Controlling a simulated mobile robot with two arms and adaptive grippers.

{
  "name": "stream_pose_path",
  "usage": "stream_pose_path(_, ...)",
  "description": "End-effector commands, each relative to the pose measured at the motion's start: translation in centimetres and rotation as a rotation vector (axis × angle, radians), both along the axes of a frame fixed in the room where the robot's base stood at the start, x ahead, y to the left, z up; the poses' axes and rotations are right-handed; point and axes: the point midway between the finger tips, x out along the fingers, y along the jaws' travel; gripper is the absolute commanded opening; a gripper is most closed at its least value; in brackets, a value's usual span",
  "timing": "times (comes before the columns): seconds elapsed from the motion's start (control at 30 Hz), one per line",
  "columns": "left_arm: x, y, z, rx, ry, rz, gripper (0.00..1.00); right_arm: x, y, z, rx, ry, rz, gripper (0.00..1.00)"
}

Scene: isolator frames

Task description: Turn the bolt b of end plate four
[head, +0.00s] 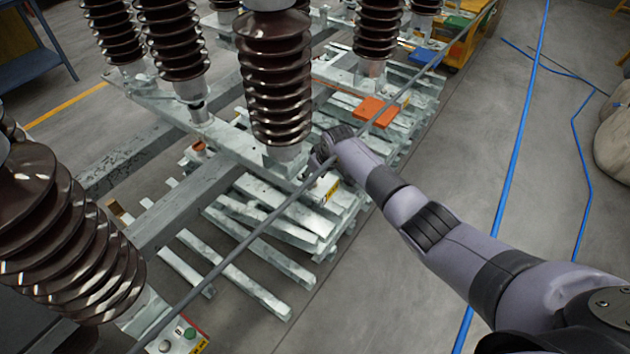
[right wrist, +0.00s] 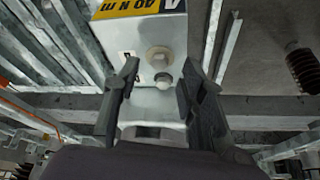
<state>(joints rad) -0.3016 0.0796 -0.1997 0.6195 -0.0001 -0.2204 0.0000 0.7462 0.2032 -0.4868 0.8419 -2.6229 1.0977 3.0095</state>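In the right wrist view, a pale end plate (right wrist: 135,42) carries a yellow label (right wrist: 138,8) with upside-down black lettering that includes a torque in N m. A large pale round bolt head (right wrist: 158,58) sits on the plate, with a smaller one (right wrist: 163,80) just below it. A small dark mark is beside them, too small to read surely. My right gripper (right wrist: 158,88) is open, its fingers to either side of the bolts, with no contact visible. In the head view, my right gripper (head: 322,152) is by the frame below the middle insulator. My left gripper is out of view.
Brown ribbed insulators (head: 272,75) stand on the metal frame (head: 150,215). A grey bar (head: 235,250) runs diagonally past my right gripper. An orange block (head: 376,111) lies beyond it.

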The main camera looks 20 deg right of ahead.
Motion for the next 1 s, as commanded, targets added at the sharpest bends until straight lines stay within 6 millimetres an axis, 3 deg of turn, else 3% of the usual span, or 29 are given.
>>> stream_pose_path(0.13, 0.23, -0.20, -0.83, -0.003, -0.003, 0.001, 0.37, 0.45, 0.08, -1.32, -0.002, 0.000, -0.001, 0.38)
stream_pose_path(0.5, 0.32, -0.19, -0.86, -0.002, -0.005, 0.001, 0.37, 0.59, 0.10, -1.50, -0.001, 0.000, -0.002, 0.38)
stream_pose_path(1.0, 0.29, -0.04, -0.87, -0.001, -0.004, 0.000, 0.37, 0.57, 0.10, -1.51, -0.001, 0.000, -0.002, 0.04)
